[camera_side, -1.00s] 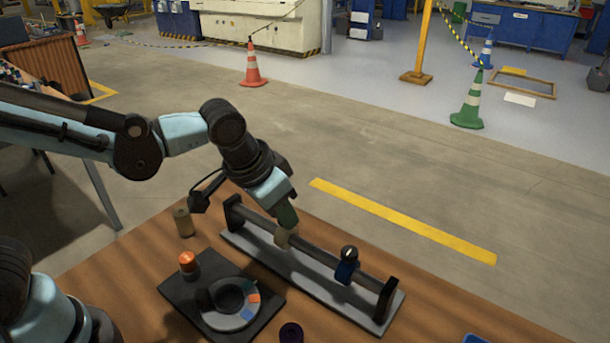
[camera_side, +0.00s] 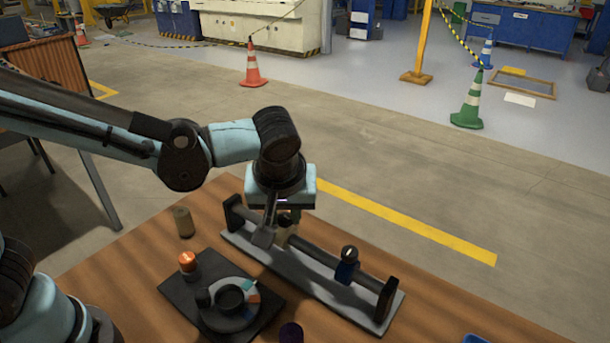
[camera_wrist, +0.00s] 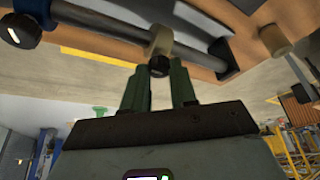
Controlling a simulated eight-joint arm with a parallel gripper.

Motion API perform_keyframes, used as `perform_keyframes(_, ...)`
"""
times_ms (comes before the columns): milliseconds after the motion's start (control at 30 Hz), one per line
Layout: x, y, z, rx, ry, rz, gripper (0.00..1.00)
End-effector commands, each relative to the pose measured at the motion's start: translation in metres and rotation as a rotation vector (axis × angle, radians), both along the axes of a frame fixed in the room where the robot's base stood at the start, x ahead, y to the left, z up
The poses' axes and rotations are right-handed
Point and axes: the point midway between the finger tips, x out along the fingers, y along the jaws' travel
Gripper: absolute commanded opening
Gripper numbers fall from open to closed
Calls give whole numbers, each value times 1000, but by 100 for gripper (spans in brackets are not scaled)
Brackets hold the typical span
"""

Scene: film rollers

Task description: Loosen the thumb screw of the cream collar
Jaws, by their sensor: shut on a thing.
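The cream collar (camera_side: 283,240) sits on the dark bar of the long rack, toward its far left end, and is partly covered by my gripper in the side view. In the wrist view the cream collar (camera_wrist: 160,40) has a dark thumb screw (camera_wrist: 159,66) facing me. My gripper (camera_wrist: 159,72) has its green fingers on either side of this screw, shut on it. In the side view my gripper (camera_side: 287,230) points down at the collar. The screw is hidden there.
A blue collar (camera_side: 346,271) with a dark-knobbed screw is farther right on the bar (camera_side: 320,253). A black plate with a round dial (camera_side: 232,312) and an orange button (camera_side: 187,262) lies in front. A tan cylinder (camera_side: 184,222) stands left.

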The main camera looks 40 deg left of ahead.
Motion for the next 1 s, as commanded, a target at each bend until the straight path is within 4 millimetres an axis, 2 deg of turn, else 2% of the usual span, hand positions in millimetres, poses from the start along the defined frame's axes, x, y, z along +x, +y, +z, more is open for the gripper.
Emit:
perform_keyframes(400,1,-2,0,-1,1,168,0)
perform_keyframes(900,1,-2,0,-2,1,185,0)
perform_keyframes(933,1,-2,0,-2,1,184,30)
perform_keyframes(1000,1,-2,0,-2,1,183,41)
